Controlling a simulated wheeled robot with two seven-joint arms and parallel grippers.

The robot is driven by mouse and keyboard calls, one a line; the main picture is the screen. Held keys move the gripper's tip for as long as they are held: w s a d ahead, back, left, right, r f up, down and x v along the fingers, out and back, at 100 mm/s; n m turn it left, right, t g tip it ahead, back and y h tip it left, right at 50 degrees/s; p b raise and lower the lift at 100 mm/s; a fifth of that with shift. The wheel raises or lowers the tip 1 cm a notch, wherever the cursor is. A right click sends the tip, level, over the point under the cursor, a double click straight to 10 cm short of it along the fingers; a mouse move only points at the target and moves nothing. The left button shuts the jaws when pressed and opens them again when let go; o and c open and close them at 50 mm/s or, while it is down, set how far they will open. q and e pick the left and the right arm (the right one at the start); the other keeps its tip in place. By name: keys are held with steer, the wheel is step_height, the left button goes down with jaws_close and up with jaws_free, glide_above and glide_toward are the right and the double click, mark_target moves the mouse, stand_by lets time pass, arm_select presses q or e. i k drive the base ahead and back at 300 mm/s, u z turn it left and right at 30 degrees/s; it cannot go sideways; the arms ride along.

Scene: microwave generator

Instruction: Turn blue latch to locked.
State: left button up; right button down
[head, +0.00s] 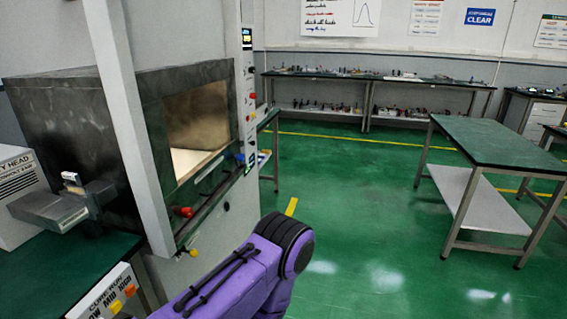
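The microwave generator (60,110) is a dark, scuffed metal box at the left, with an open-fronted chamber lit warm inside. A purple arm of mine with a black round joint reaches up from the bottom middle, in front of the machine's lower right side. Neither gripper shows.
A red knob (184,212) and a yellow knob (193,252) stick out below the chamber. A grey metal block (62,207) stands at the left above a dark green bench. A green-topped table (500,142) stands at the right. The green floor (370,215) between is clear.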

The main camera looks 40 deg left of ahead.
mark_target(239, 158)
steer(key=z, duration=0.1)
steer(key=i, duration=1.6)
steer(key=u, duration=0.4)
steer(key=i, duration=1.15)
steer(key=u, duration=1.6)
steer(key=i, duration=0.8)
steer(key=u, duration=0.8)
